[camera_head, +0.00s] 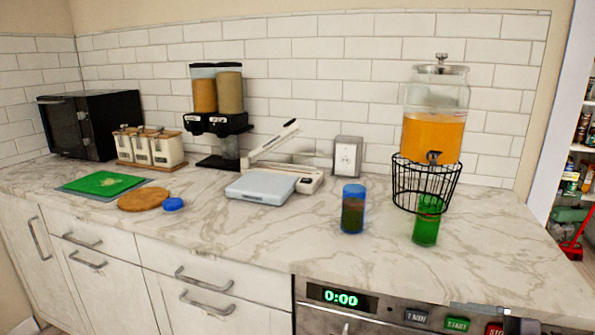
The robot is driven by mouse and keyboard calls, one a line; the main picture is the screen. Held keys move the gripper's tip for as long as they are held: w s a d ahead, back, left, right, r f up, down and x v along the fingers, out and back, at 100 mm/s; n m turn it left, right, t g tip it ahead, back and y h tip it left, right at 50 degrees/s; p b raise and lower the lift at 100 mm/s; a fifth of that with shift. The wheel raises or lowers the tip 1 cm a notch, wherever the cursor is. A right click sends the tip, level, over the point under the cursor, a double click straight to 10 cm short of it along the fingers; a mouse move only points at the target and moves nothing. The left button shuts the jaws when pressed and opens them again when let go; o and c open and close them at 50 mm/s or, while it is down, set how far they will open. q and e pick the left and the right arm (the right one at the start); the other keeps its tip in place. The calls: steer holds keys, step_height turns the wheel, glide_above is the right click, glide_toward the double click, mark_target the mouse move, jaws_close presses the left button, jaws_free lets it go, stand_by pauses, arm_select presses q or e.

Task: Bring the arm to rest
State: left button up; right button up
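Neither of my grippers nor either arm shows in the head view. The marble-patterned counter (300,225) runs across the picture. A blue cup with dark contents (353,208) stands upright on it, right of the middle. A green cup (427,221) stands to its right, in front of the black wire stand (402,190). A glass drink dispenser (436,110) with orange liquid sits on that stand.
A pale blue flat device (260,188), a round wooden board (143,199), a blue lid (173,204) and a green mat (104,182) lie on the counter. Behind stand a black microwave (90,125), canisters (150,147) and a cereal dispenser (216,100). The counter's front strip is clear.

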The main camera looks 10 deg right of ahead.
steer(key=s+a+f+m+t+h+p, duration=0.1)
steer(key=s+a+f+m+t+h, duration=0.1)
steer(key=s+f+m+h, duration=0.3)
steer(key=a+f+m+t+h+p, duration=0.1)
steer(key=a+f+m+t+h, duration=0.15)
steer(key=f+m, duration=0.45)
steer(key=s+a+f+m+g+h+p, duration=0.1)
steer(key=s+a+f+m+g+h, duration=0.1)
steer(key=s+a+f+m+g, duration=0.2)
steer(key=s+a+f+m, duration=0.1)
steer(key=s+a+f, duration=0.2)
steer(key=a, duration=0.2)
steer(key=shift+a, duration=0.4)
steer(key=shift+g, duration=0.25)
